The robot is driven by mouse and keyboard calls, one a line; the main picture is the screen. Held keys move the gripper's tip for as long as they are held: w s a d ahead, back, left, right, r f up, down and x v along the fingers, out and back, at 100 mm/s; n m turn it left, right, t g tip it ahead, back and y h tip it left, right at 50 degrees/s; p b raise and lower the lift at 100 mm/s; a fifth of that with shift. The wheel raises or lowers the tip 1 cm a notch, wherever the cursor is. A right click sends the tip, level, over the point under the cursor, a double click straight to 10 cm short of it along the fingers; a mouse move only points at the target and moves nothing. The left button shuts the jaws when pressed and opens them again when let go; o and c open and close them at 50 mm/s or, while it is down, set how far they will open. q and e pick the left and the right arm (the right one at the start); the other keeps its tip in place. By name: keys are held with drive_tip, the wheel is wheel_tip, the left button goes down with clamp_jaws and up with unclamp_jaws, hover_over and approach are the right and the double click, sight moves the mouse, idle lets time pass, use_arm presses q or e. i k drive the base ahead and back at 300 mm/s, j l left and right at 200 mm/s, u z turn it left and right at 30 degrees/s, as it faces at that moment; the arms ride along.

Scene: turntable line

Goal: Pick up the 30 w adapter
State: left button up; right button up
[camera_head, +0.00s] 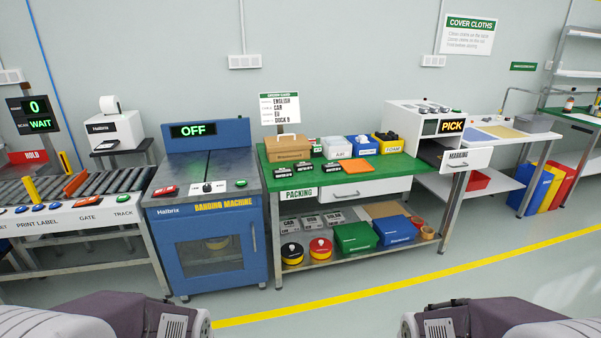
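I cannot make out which item is the 30 W adapter; the labels are too small to read. Small dark labelled items (282,172) lie on the green top of the packing table (375,185), with another dark item (335,166) beside an orange pad. Only parts of my two arms show at the bottom left and bottom right edges. Neither gripper's fingers are in view.
The blue banding machine (208,225), reading OFF, stands left of the table, then a roller conveyor (85,188). The marking station (425,135), reading PICK, is at right. Green (355,237) and blue (396,231) crates sit on the lower shelf. The floor in front is clear.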

sight(333, 167)
drive_tip(key=i+l+z, duration=0.15)
drive_tip(key=i+l, duration=0.2)
drive_tip(key=l, duration=0.3)
drive_tip(key=i+l+z, duration=0.2)
drive_tip(key=i+l, duration=0.2)
drive_tip(key=l, duration=0.25)
drive_tip(key=i+l+z, duration=0.15)
drive_tip(key=i+l, duration=0.3)
drive_tip(key=l, duration=0.1)
